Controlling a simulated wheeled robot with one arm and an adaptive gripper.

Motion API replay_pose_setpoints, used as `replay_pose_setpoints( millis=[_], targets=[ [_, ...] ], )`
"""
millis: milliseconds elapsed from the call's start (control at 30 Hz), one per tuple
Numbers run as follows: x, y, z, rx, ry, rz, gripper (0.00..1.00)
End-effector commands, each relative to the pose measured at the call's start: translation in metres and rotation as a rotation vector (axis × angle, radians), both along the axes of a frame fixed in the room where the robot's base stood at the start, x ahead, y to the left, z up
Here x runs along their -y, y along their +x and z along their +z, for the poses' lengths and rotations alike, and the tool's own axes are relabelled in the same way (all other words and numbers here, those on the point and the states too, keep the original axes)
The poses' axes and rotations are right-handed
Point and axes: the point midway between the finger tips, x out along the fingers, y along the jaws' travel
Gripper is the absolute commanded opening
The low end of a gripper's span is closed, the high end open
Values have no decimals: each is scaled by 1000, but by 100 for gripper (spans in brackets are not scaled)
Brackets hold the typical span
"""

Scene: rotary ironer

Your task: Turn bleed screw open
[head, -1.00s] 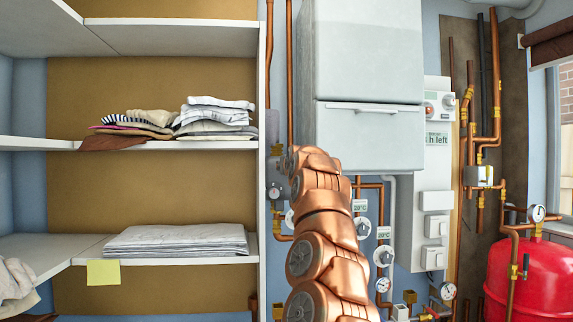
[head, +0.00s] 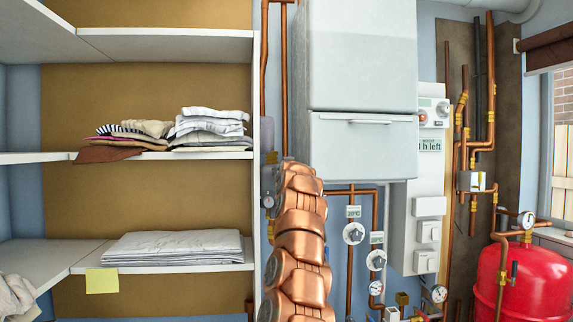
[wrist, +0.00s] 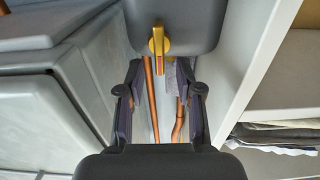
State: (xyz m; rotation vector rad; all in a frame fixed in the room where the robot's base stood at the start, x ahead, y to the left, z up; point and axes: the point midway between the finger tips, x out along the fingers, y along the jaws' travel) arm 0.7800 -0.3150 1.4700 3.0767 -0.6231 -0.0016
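In the wrist view a yellow lever-like part (wrist: 159,45) sits on a rounded grey housing (wrist: 195,22), with copper pipes (wrist: 152,98) below it. I cannot tell whether this yellow part is the bleed screw; no other part is clearly a bleed screw. My gripper (wrist: 158,72) is open and empty, its two dark fingers apart on either side of the yellow part's lower end in the picture. Whether they touch it cannot be told. In the head view my copper-coloured arm hides the gripper.
A large grey-white boiler cabinet (head: 365,145) stands right of my arm, with dials (head: 353,233) and pipes below it. White shelving (head: 165,157) with folded clothes is on the left. A red tank (head: 505,283) is at the right. The gap between cabinet and shelving is narrow.

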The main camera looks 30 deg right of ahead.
Motion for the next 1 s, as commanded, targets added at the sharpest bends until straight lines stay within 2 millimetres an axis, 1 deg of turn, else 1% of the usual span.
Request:
replay_pose_setpoints(
  millis=[33,200,533,567,867,900,1000],
  targets=[
    [2,3,2,-2,-1,-2,35],
    [4,9,1,1,1,0,35],
    [5,10,0,2,1,0,35],
    [5,10,0,2,1,0,33],
    [5,10,0,2,1,0,2],
    [5,10,0,2,1,0,0],
    [5,10,0,2,1,0,0]
  ],
)
